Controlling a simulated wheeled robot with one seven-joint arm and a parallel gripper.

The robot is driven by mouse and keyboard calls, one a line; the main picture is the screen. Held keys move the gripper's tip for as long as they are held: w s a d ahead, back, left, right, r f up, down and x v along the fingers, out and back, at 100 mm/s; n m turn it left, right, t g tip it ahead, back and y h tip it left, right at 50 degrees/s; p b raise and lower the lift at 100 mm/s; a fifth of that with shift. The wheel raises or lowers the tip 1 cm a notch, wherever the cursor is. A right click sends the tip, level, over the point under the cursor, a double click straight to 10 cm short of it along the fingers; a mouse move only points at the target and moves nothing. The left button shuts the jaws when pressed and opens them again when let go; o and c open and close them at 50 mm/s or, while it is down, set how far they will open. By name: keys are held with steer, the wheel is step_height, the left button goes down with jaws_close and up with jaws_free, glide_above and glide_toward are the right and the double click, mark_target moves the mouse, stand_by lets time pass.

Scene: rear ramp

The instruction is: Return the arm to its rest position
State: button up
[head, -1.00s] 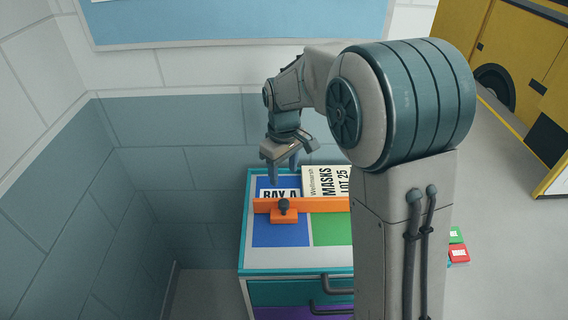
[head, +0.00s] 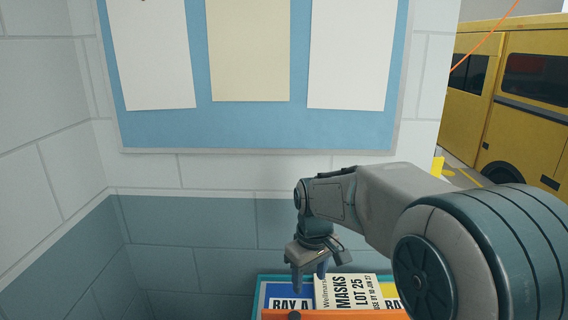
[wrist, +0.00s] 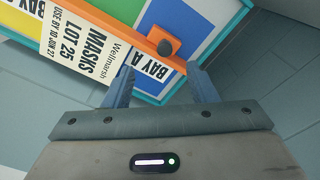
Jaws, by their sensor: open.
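A blue panel marked "BAY A" (head: 290,303) is beside the box, below the fingers. My upper arm covers the right part of the cabinet.
An orange bar (head: 330,315) crosses the cabinet top; the wrist view shows its dark knob (wrist: 165,47). A blue board (head: 250,127) with pale sheets hangs on the wall behind. A tiled wall (head: 45,160) stands at left. A yellow vehicle (head: 520,110) is at far right.

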steer(key=s+d+m+t, duration=0.1)
steer(key=s+d+m, duration=0.2)
steer(key=s, duration=0.6)
steer(key=s+d+m+t, duration=0.1)
steer(key=s+d+m, duration=0.3)
steer(key=s, duration=0.5)
steer(key=shift+s+d+r, duration=0.3)
steer(key=shift+d+r, duration=0.15)
steer(key=shift+d, duration=0.5)
